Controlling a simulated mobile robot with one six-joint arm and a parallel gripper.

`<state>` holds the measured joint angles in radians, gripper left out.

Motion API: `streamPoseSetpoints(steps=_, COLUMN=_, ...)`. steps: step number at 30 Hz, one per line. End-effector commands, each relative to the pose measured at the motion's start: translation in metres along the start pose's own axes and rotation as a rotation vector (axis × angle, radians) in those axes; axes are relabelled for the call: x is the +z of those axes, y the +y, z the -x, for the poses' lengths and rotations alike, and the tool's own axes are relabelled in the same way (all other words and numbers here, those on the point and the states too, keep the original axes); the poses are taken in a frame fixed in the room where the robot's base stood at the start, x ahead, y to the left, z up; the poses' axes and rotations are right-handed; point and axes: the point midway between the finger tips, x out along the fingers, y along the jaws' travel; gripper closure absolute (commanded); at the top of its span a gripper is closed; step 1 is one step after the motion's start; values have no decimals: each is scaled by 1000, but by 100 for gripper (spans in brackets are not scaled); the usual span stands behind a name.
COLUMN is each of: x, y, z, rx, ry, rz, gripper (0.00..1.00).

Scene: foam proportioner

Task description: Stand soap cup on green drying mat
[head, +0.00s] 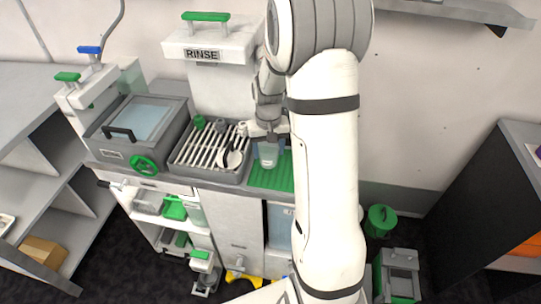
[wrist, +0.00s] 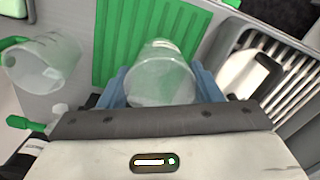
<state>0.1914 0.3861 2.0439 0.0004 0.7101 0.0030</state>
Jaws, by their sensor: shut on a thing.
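The soap cup (wrist: 160,75) is a clear, greenish translucent cup with a pale label. My gripper (wrist: 160,92) is shut on it, with a blue finger on each side. In the head view the cup (head: 268,155) hangs below my gripper (head: 268,146) at the back edge of the green drying mat (head: 270,178). The ribbed mat also shows in the wrist view (wrist: 125,45), behind and to the left of the cup. I cannot tell whether the cup's base touches the mat.
A slatted rack (head: 205,150) holding a dark-handled white utensil stands left of the mat. A grey basin (head: 140,125) with a green wheel is farther left. The RINSE unit (head: 210,45) is above the rack. Another clear cup (wrist: 42,65) shows at left in the wrist view.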

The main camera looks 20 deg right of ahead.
Motion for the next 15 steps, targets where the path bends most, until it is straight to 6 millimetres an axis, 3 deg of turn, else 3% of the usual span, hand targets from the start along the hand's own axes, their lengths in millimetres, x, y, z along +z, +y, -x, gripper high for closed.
streamPoseSetpoints(steps=6, x=1, y=2, z=-30, rx=0, ry=-5, rz=-3, gripper=64)
streamPoseSetpoints(steps=15, x=1, y=2, z=-34, rx=0, ry=-1, rz=-4, gripper=64)
